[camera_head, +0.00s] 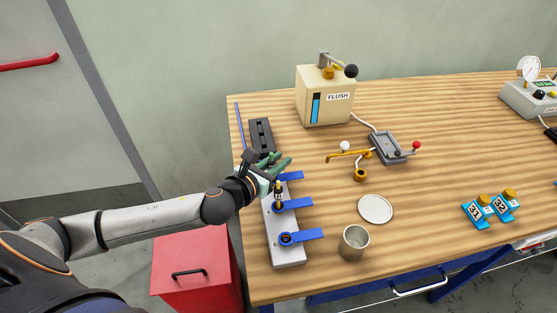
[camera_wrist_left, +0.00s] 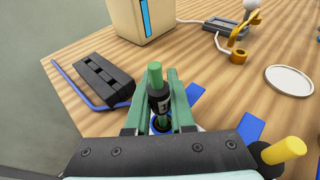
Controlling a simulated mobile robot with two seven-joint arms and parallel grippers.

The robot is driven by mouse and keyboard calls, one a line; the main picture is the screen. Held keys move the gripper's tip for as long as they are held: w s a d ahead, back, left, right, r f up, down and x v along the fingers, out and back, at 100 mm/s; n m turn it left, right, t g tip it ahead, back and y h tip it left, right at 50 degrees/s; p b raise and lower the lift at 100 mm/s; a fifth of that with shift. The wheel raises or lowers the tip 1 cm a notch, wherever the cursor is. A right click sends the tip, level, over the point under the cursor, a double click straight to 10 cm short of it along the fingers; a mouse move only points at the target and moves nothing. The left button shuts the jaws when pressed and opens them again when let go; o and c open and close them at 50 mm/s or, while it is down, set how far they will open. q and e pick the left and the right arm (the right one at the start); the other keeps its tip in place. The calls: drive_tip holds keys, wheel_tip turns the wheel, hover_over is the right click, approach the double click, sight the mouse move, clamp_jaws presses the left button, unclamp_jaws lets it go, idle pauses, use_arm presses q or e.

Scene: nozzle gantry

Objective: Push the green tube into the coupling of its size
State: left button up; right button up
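The green tube (camera_wrist_left: 155,75) stands up from a black labelled collar (camera_wrist_left: 159,102) in the left wrist view. A blue coupling ring shows just below that collar. My left gripper (camera_wrist_left: 162,95) has its two green fingers against both sides of the collar. In the head view this gripper (camera_head: 281,160) is over the far end of the pale coupling block (camera_head: 289,254) with blue levers, and its hand hides the far coupling. A yellow tube (camera_wrist_left: 287,149) in a black collar stands nearer, at the middle lever (camera_head: 297,205). The near coupling (camera_head: 286,239) looks empty. My right gripper is out of view.
A black slotted block (camera_head: 260,135) and a thin blue rod (camera_head: 238,118) lie behind the coupling block. The FLUSH box (camera_head: 325,98) stands at the back. A metal cup (camera_head: 353,243) and white disc (camera_head: 375,209) are to the right. A red cabinet (camera_head: 190,265) stands beside the table.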

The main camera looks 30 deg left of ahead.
use_arm(q)
drive_tip(key=o, duration=0.6)
drive_tip(key=shift+f, duration=0.15)
drive_tip(key=shift+c, duration=0.2)
drive_tip(key=v, duration=1.2)
drive_tip(key=shift+s+b, duration=0.25)
drive_tip(key=shift+b, duration=0.1)
